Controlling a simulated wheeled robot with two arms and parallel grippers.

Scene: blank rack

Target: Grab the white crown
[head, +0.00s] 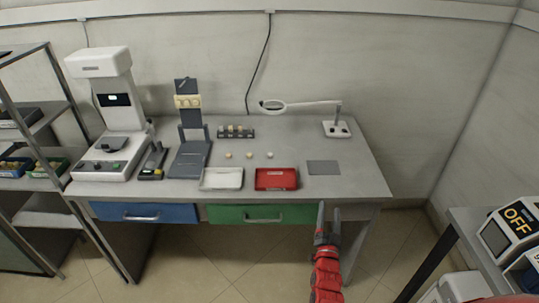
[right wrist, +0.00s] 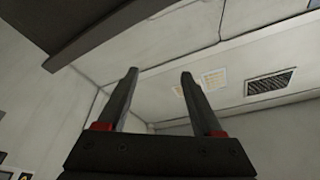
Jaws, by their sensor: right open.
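A small white crown (head: 270,155) lies on the grey table, at the right end of a short row. Two tan pieces, one (head: 249,155) in the middle and one (head: 228,155) at the left, lie beside it. My right gripper (head: 328,211) is in front of the table's front edge, to the right of the green drawer, and apart from the crown. In the right wrist view, its two fingers (right wrist: 158,78) are spread with nothing between them, facing the wall and ceiling. The left gripper does not show.
A white tray (head: 221,187) and a red tray (head: 276,188) sit in front of the pieces. A grey mat (head: 323,167) lies to the right. Behind stand a dark rack (head: 236,134) and a magnifier lamp (head: 336,128).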

